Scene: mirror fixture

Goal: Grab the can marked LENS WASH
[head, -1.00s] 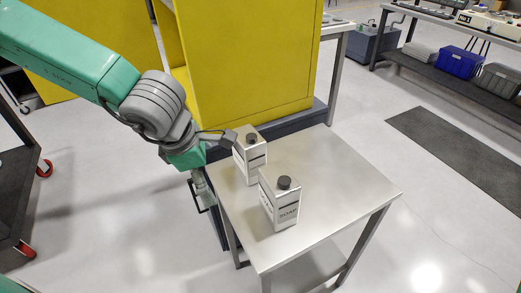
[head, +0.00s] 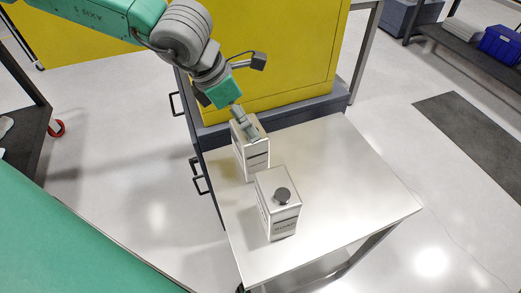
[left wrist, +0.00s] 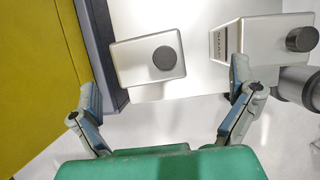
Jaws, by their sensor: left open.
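Two white box-shaped cans with dark round caps stand upright on the metal table. The near can (head: 278,205) has a label that reads SOAP in the earlier head view; it shows at the right in the left wrist view (left wrist: 232,45). The far can (head: 252,158) stands behind it, and its label is not readable. The far can also shows from above in the left wrist view (left wrist: 128,65). My left gripper (head: 250,92) is open and empty at the far can, with one finger overlapping its top in the head view. My right gripper is out of view.
The metal table (head: 345,190) is clear to the right of the cans. A yellow cabinet (head: 285,50) on a dark grey base rises just behind the table. A dark cart (head: 15,120) stands at the left.

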